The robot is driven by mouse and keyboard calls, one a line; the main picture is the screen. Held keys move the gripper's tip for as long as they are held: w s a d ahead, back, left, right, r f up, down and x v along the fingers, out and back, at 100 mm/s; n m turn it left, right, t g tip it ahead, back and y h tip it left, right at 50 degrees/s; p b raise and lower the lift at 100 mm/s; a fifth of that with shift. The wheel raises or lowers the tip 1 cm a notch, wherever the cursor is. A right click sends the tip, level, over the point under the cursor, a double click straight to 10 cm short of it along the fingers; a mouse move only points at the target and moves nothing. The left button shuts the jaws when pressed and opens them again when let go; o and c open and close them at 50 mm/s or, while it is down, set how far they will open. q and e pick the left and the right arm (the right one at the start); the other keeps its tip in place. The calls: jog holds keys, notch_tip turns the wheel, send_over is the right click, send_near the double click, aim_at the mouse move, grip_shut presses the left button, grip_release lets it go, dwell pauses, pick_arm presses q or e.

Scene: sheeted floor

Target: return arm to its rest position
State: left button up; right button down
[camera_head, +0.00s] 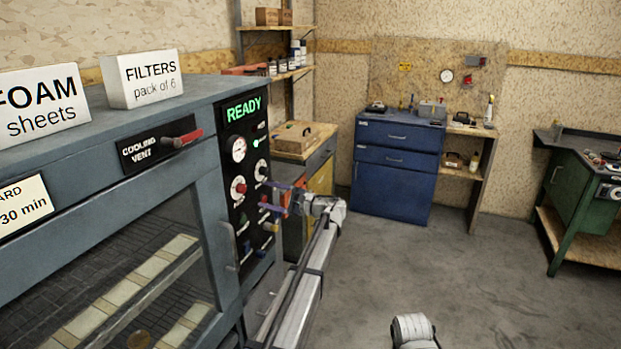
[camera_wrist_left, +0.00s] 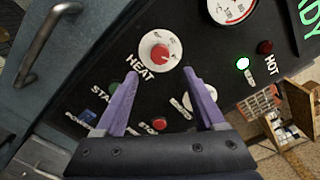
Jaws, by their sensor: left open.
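My left gripper (camera_head: 268,196) reaches along the control panel (camera_head: 229,128) of a grey-blue oven-like machine (camera_head: 215,225). In the left wrist view its two purple fingers (camera_wrist_left: 160,76) are spread apart with nothing between them. The red-and-white HEAT knob (camera_wrist_left: 160,53) shows just beyond the fingertips; I cannot tell the exact gap. My left arm (camera_head: 300,285) extends forward from the bottom of the head view. My right gripper is not in view.
The machine has a door handle (camera_wrist_left: 45,40) and a cooling vent lever (camera_head: 182,139). A FILTERS box (camera_head: 141,79) stands on top. A small cabinet (camera_head: 318,165) stands behind the gripper. A blue cabinet (camera_head: 395,180) and green bench (camera_head: 570,190) are farther off. Floor (camera_head: 440,270) to the right is open.

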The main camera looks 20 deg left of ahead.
pick_arm(q)
jog(key=s+d+f+n+h, duration=0.1)
jog(key=s+d+f+h, duration=0.4)
jog(key=s+d, duration=0.7)
jog(key=s+d+f+n+g+h+p, duration=0.1)
jog(key=s+d+f+h, duration=0.5)
jog(key=s+d, duration=0.5)
jog(key=s+d+f+n+h, duration=0.2)
jog(key=s+d+f+h, duration=0.3)
jog(key=s+d+f, duration=0.4)
jog(key=s+d, duration=0.3)
jog(key=s, duration=0.2)
jog(key=shift+s+d+h+p, duration=0.3)
jog(key=shift+s+h, duration=0.05)
jog(key=shift+h, duration=0.05)
jog(key=shift+w+f, duration=0.1)
